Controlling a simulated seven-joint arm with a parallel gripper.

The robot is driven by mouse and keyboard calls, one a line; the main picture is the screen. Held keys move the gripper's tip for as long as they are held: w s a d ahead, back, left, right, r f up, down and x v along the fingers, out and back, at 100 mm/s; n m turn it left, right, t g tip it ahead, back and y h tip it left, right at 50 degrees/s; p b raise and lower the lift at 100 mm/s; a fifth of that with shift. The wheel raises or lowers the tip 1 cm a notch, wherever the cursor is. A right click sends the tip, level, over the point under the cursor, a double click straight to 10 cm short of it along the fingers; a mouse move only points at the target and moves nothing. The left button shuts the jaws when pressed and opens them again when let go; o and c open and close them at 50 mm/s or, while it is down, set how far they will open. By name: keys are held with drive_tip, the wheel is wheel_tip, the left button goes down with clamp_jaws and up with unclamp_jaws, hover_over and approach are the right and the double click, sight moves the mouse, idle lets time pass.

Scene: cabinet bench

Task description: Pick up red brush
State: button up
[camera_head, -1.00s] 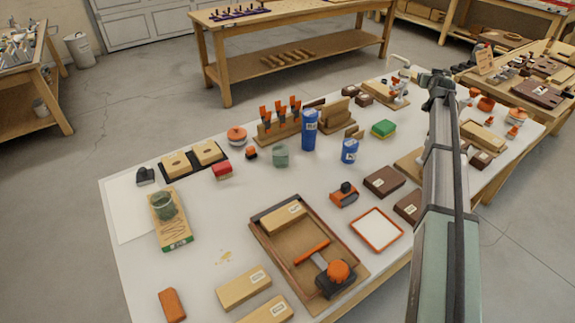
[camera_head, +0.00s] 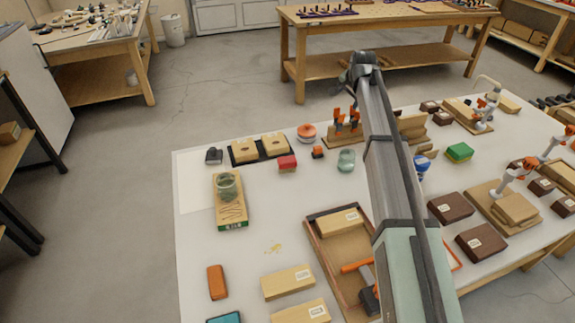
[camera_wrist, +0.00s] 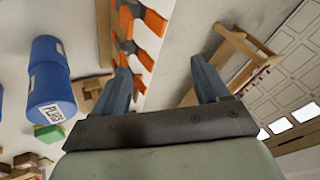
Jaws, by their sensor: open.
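A small red block (camera_head: 287,163) with a paler lower part, which looks like the red brush, lies on the white table below the wooden blocks on a dark mat. Its bristles are too small to make out. My gripper (camera_wrist: 162,64) is open and empty in the wrist view, its two fingers well apart. In the head view my arm reaches over the table to its far side, right of the red block and apart from it. The fingers are hard to make out there. The red block cannot be made out in the wrist view.
A rack of orange-handled tools (camera_wrist: 142,25) is close to my fingers, with blue cans (camera_wrist: 48,90) to the left. A green jar (camera_head: 346,160), an orange round thing (camera_head: 307,133) and a small orange-black item (camera_head: 318,152) stand near the red block. Bare table lies below it.

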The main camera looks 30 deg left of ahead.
drive_tip(key=s+a+f+m+g+h, duration=0.1)
drive_tip(key=s+a+m+g, duration=0.15)
drive_tip(key=s+a, duration=0.85)
drive_tip(key=m+g+h, duration=0.2)
drive_tip(key=m+g, duration=0.1)
drive_tip(key=g, duration=0.1)
hover_over(287, 160)
drive_tip(key=shift+t, duration=0.25)
drive_tip(key=f, duration=1)
drive_tip(key=shift+s+f, duration=0.1)
drive_tip(key=shift+s, duration=0.15)
drive_tip(key=shift+w+f, duration=0.2)
drive_tip(key=shift+f, duration=1.25)
drive_tip(key=shift+w+f, duration=0.15)
drive_tip(key=shift+f, duration=1.3)
drive_tip(key=shift+c, duration=0.4)
drive_tip(key=c, duration=1)
